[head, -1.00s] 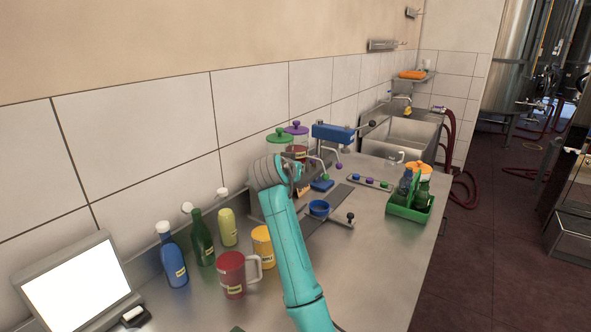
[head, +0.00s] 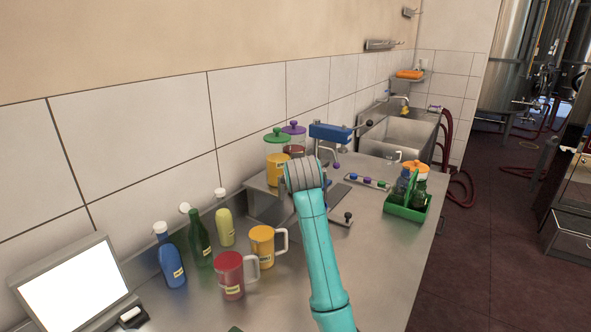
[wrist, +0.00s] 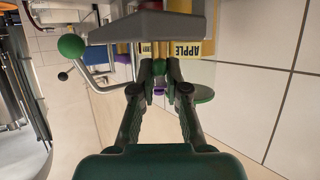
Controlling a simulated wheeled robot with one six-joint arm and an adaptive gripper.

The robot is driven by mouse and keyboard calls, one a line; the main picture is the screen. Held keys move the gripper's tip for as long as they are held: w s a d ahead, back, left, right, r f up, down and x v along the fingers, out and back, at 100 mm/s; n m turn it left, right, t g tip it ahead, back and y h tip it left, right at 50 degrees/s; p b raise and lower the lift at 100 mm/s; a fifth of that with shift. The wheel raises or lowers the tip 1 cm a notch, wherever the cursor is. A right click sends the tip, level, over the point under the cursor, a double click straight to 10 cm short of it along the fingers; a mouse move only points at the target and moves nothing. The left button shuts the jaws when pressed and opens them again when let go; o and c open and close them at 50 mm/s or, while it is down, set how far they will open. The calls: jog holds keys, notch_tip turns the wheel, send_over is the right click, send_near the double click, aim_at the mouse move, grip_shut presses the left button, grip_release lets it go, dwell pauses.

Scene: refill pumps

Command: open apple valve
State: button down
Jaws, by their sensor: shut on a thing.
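The apple dispenser is the yellow container (head: 277,168) with a green lid (head: 277,136), against the back wall in the head view. In the wrist view its yellow body with the APPLE label (wrist: 186,48) is at the top, and the green lid (wrist: 204,93) shows at right. My gripper (wrist: 159,68) is shut at the dispenser's front, on a small part that I take to be the apple valve; the fingers mostly hide it. In the head view my wrist covers the fingers and the valve, so the valve's angle cannot be told.
A purple-lidded dispenser (head: 294,130) stands right beside it. A green-knobbed lever (wrist: 70,46) is near my fingers. Red (head: 230,275) and yellow (head: 262,246) mugs and several bottles stand at left.

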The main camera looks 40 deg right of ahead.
jog(key=shift+f, duration=0.2)
jog(key=c, duration=1.2)
grip_release()
jog(key=shift+r, duration=0.1)
notch_tip(320, 180, up, 10)
jog(key=shift+f, duration=0.1)
